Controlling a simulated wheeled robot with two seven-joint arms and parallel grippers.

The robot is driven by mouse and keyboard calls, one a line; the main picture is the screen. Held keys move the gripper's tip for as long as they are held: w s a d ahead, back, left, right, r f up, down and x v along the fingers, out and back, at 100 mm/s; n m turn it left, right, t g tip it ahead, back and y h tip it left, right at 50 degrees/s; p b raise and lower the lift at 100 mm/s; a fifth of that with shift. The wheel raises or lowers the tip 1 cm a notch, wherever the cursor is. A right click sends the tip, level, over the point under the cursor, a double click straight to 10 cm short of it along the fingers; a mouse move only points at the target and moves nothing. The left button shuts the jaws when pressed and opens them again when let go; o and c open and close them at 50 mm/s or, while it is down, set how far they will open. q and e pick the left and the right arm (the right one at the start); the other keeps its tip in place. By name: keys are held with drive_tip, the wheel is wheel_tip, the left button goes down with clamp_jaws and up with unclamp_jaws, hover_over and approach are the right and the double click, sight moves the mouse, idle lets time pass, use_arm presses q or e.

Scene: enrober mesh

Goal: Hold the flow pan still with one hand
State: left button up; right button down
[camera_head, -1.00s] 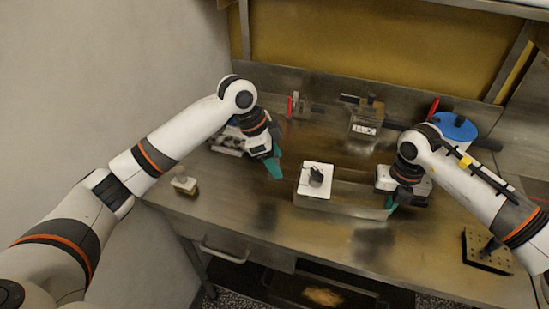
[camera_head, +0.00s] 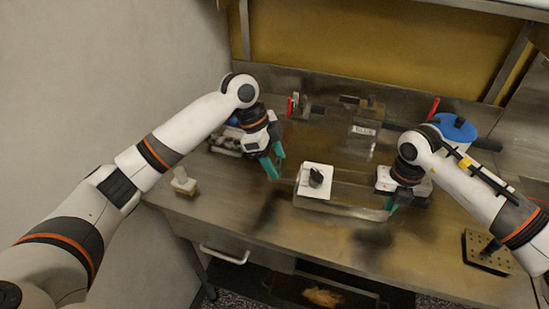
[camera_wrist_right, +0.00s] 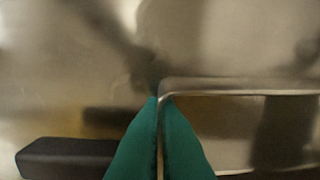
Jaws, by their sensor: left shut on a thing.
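A low metal unit (camera_head: 345,205) stands mid-bench with a white control plate (camera_head: 316,188) and dark knob on its front. I cannot tell clearly which metal part is the flow pan. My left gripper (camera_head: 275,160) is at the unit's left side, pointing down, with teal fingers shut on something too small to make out. My right gripper (camera_head: 391,203) is at the unit's front right corner. In the right wrist view its teal fingertips (camera_wrist_right: 159,100) are closed on a thin metal edge (camera_wrist_right: 235,93), at the corner of a rimmed metal part.
A blue round container (camera_head: 453,128) stands at the back right. A block with a label (camera_head: 364,130) stands at the back. A white-topped brush (camera_head: 184,182) lies at the left. A perforated dark block (camera_head: 487,251) is at the right. The front of the bench is mostly clear.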

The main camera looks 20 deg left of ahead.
use_arm(q)
drive_tip(key=o, duration=1)
drive_tip(key=v, duration=1.2)
use_arm(e)
drive_tip(key=c, duration=1.6)
unclamp_jaws()
